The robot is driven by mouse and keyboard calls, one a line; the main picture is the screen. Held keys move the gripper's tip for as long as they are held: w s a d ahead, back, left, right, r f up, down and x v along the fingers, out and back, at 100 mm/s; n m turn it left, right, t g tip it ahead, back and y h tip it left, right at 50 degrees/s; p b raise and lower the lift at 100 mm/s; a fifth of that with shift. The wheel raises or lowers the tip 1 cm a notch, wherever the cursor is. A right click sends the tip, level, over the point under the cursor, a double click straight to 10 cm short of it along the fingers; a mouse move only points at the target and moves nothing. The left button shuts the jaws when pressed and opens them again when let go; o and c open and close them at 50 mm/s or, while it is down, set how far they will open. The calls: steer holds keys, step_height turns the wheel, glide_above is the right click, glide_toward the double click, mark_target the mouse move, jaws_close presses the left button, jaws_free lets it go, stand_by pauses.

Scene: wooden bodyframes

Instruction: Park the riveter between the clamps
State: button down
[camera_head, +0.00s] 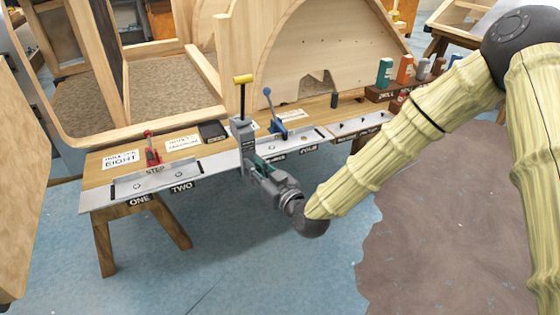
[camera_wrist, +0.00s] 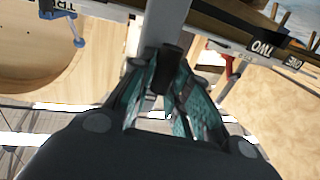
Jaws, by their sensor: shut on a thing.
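The riveter, a grey upright body (camera_head: 241,134) with a dark rod and a yellow crossbar on top, is held upright at the bench's front rail. It lies between the red clamp (camera_head: 152,150) on the left and the blue clamp (camera_head: 275,117) close on the right. My gripper (camera_head: 258,170) is shut on its lower part from the front right. In the wrist view the teal-padded fingers (camera_wrist: 165,95) close around a dark part, with the grey body (camera_wrist: 165,20) above. The blue clamp (camera_wrist: 76,30) and red clamp (camera_wrist: 226,62) show on either side. I cannot tell whether the riveter touches the rail.
The bench's metal rail (camera_head: 215,165) carries number labels along its front. A black box (camera_head: 212,131) and paper cards (camera_head: 120,160) lie behind it. Large wooden frames (camera_head: 325,55) stand behind the bench. Coloured bottles (camera_head: 385,72) stand at the right end.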

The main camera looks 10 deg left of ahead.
steer(key=shift+s+a, duration=0.75)
steer(key=shift+a, duration=0.25)
steer(key=shift+s+a, duration=0.75)
steer(key=shift+a, duration=0.25)
steer(key=c, duration=1.4)
jaws_free()
steer(key=shift+o, duration=0.2)
steer(key=v, duration=1.2)
